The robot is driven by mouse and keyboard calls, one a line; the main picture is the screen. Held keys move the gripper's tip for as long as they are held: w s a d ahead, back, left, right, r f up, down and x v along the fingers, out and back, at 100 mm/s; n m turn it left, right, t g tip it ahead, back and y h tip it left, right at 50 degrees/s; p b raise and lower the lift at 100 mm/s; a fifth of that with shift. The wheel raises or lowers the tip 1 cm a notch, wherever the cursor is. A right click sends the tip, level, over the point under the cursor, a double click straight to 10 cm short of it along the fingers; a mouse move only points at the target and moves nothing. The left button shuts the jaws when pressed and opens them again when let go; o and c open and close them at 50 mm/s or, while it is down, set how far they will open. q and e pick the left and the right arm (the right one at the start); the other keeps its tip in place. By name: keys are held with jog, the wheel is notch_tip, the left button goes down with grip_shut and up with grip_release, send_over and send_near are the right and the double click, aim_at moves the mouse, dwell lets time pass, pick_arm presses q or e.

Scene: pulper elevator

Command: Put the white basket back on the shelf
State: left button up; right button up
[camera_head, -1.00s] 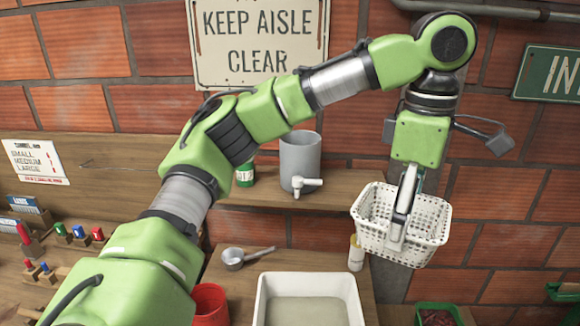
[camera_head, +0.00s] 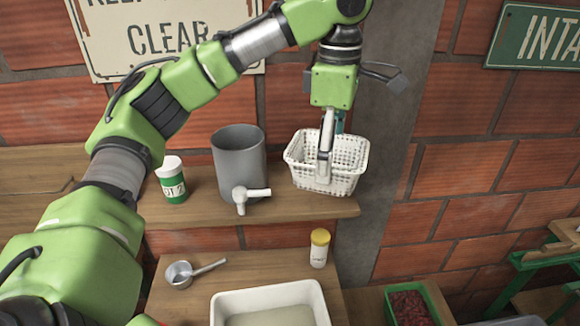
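The white perforated basket (camera_head: 347,178) is upright at the right end of the wooden wall shelf (camera_head: 290,208). My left gripper (camera_head: 325,170) comes down from above and is shut on the near wall of the basket. The basket's bottom overlaps the shelf top in the picture; I cannot tell whether it rests on it or hangs just above. The fingertips are partly hidden by the gripper's own finger. My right gripper is not in view.
A grey pot with a spout (camera_head: 238,165) stands on the shelf close left of the basket, and a green-white jar (camera_head: 173,182) further left. Below are a ladle (camera_head: 182,274), a yellow-capped bottle (camera_head: 319,250) and a white basin (camera_head: 222,300).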

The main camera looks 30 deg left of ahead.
pick_arm(q)
jog(key=w+a+f+p, duration=0.1)
jog(key=w+a+f, duration=0.1)
jog(key=f, duration=0.1)
jog(key=w+a+f+p, duration=0.2)
jog(key=a+f, duration=0.1)
jog(key=f, duration=0.1)
jog(key=w+a+f+p, duration=0.1)
jog(key=w+a+f, duration=0.1)
jog(key=a+f, duration=0.1)
jog(key=shift+f+p, duration=0.15)
jog(key=shift+p, duration=0.15)
jog(key=shift+a+f, duration=0.15)
jog(key=shift+f, duration=0.35)
jog(key=shift+s+d, duration=0.1)
jog(key=shift+d, duration=0.1)
jog(key=o, duration=1.5)
jog(key=shift+f, duration=0.1)
jog(key=shift+c, duration=0.2)
jog(key=shift+a, duration=0.1)
